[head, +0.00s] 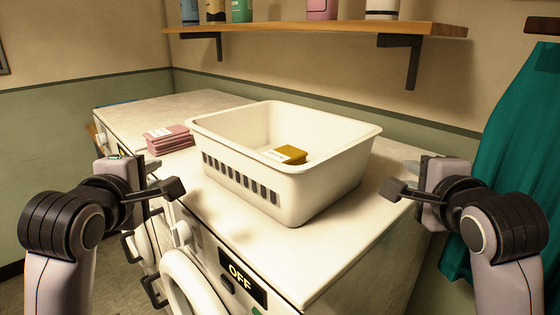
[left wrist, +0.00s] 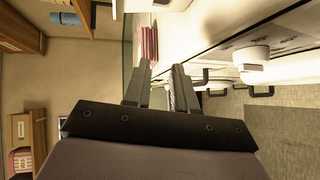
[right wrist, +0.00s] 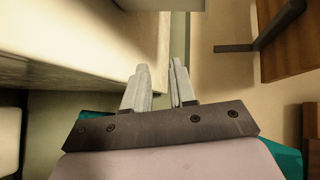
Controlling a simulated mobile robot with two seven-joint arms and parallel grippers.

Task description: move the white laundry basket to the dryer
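The white laundry basket (head: 240,185) stands upright on the white top of the near machine (head: 330,240), whose front display reads OFF. A mustard folded item (head: 286,155) with a pale label lies inside it. My left gripper (head: 172,188) is just left of the basket, apart from it; its fingers show a gap with nothing between them in the left wrist view (left wrist: 160,80). My right gripper (head: 394,190) is to the right of the basket, also apart, with an empty gap between its fingers in the right wrist view (right wrist: 159,75). I cannot tell which machine is the dryer.
A stack of pink folded cloths (head: 168,139) lies left of the basket. Another machine's white top (head: 150,110) extends behind it, mostly clear. A wooden shelf (head: 330,30) with bottles hangs on the wall above. A teal cloth (head: 515,150) hangs at the right.

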